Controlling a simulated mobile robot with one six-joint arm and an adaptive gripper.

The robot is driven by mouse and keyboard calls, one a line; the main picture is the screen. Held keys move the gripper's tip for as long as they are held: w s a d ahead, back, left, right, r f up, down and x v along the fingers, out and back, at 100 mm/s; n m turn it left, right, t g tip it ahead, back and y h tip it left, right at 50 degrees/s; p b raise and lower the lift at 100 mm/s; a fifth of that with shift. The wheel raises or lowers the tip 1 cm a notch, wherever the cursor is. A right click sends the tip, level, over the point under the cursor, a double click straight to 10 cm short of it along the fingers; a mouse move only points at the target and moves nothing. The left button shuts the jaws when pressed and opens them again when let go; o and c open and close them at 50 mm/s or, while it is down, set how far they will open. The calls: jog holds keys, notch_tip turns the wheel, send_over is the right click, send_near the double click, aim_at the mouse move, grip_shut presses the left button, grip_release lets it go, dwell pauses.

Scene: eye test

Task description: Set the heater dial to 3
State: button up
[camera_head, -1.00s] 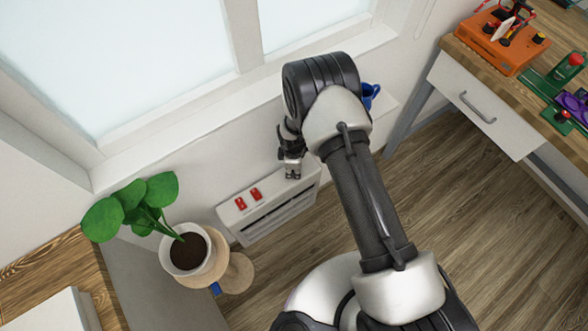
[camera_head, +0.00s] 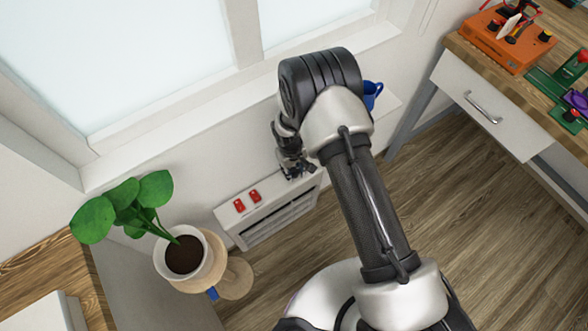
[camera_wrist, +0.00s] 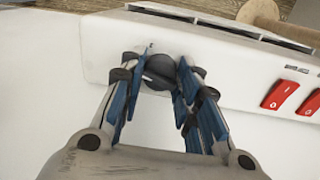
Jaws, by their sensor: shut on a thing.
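The white heater (camera_head: 262,212) stands against the wall under the window. Its dark round dial (camera_wrist: 160,71) shows in the wrist view, on the heater's top face. My gripper (camera_wrist: 154,84) has its blue-padded fingers on either side of the dial and is shut on it. The fingers partly cover the dial, and I cannot read its setting. In the head view my gripper (camera_head: 298,172) is at the right end of the heater's top and hides the dial.
Two red switches (camera_wrist: 294,97) sit on the heater beside the dial. A potted plant (camera_head: 184,254) on a round wooden stand is left of the heater. A workbench (camera_head: 488,110) stands at the right.

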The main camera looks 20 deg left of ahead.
aim_at(294, 169)
jog(key=m, duration=0.7)
jog(key=shift+g, duration=0.3)
dwell(0.4)
jog(key=o, duration=1.1)
notch_tip(294, 169, up, 10)
dwell(0.4)
